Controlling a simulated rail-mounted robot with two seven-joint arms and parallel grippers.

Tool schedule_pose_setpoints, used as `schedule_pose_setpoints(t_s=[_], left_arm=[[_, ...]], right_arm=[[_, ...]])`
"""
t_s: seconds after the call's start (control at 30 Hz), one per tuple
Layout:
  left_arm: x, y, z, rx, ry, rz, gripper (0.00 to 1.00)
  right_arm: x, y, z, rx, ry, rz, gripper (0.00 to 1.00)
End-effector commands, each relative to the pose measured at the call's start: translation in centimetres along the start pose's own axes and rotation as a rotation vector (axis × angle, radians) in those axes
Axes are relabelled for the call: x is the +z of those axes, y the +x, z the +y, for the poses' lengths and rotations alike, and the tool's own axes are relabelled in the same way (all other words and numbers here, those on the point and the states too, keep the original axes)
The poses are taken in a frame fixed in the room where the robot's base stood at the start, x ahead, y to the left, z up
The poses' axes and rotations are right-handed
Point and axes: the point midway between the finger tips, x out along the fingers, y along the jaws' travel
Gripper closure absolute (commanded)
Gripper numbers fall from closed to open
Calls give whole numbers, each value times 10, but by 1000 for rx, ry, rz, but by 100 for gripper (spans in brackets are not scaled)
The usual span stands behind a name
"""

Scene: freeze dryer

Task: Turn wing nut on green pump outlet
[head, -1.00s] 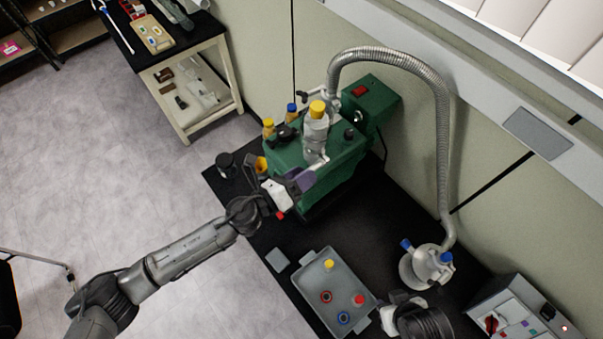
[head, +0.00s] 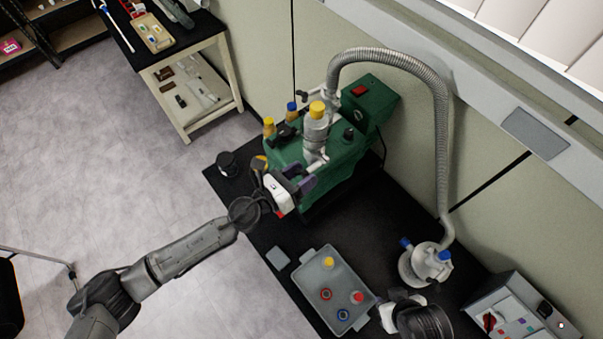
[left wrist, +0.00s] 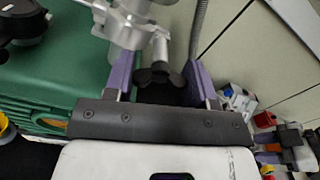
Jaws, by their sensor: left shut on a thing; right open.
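The green pump (head: 345,165) stands on the black bench, and its metal outlet (head: 316,130) with a yellow cap rises from the top. In the left wrist view a metal clamp (left wrist: 125,28) carries a bolt with a dark wing nut (left wrist: 158,76). My left gripper (head: 304,180) is at the near side of the outlet. Its purple fingers (left wrist: 160,82) are on either side of the wing nut and shut on it. In the head view the wing nut cannot be made out. My right gripper (head: 398,309) is low in the head view beside the grey tray, open, its fingertips hard to see.
A grey tray (head: 309,287) with several coloured caps lies on the bench. A ribbed metal hose (head: 441,130) arches from the pump to a metal vessel (head: 425,268) with blue knobs. A control box (head: 525,310) is at right. A black round part (head: 228,164) stands at the bench's left edge.

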Motion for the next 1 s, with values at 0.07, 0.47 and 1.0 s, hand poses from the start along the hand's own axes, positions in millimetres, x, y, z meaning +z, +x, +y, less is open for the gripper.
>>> schedule_pose_setpoints(t_s=[0.07,0.47,1.0], left_arm=[[0,0,0,0,3,0,73],[0,0,0,0,2,0,41],[0,0,0,0,2,0,23]], right_arm=[[0,0,1,2,-3,0,57],[0,0,2,5,-7,-1,57],[0,0,-1,-2,3,0,57]])
